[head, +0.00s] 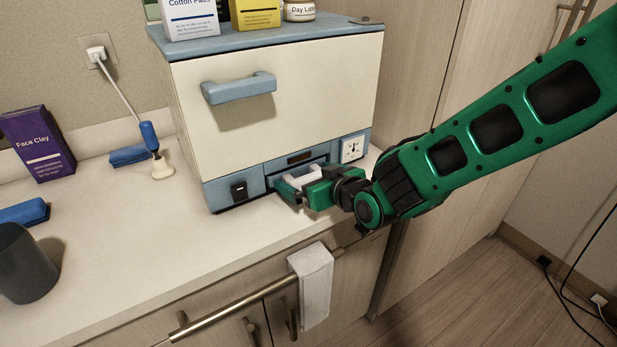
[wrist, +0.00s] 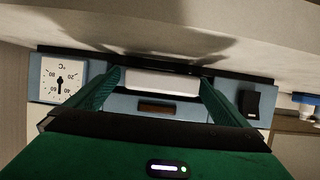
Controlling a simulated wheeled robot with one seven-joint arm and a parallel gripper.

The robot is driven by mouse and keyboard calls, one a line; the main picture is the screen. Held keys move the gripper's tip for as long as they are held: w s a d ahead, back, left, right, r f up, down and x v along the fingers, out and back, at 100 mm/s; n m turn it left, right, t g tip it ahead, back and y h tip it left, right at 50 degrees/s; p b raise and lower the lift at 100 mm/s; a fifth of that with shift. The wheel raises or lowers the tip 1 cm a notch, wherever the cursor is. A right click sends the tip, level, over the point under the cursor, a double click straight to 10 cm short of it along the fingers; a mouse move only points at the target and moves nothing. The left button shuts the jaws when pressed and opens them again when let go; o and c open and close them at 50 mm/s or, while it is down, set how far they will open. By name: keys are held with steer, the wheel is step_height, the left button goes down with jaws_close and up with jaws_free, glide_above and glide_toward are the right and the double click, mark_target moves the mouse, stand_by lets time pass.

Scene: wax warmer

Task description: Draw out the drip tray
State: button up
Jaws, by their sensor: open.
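The wax warmer (head: 270,110) is a cream box with blue trim on the counter. Low in its front is a slot with a white piece (head: 302,177), which appears to be the drip tray's front. In the wrist view this white bar (wrist: 160,80) lies between the fingers. My gripper (head: 300,188) is at the slot, with its green fingers apart, one on each side of the bar. I cannot tell whether either finger touches it. In the wrist view my gripper (wrist: 161,77) is open. The rest of the tray is hidden.
A black switch (head: 239,190) and a dial (head: 353,148) flank the slot. A blue door handle (head: 239,87) is above. The counter (head: 150,232) is clear in front; a towel (head: 314,285) hangs on a rail below. A grey cup (head: 25,265) stands far left.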

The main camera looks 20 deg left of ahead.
steer(key=c, duration=1.9)
steer(key=shift+c, duration=0.2)
steer(key=shift+w+r, duration=0.1)
steer(key=shift+r, duration=0.05)
steer(key=shift+s+d, duration=0.1)
steer(key=shift+s, duration=0.1)
steer(key=shift+s+d, duration=1.9)
steer(key=shift+d, duration=0.3)
steer(key=shift+s, duration=0.1)
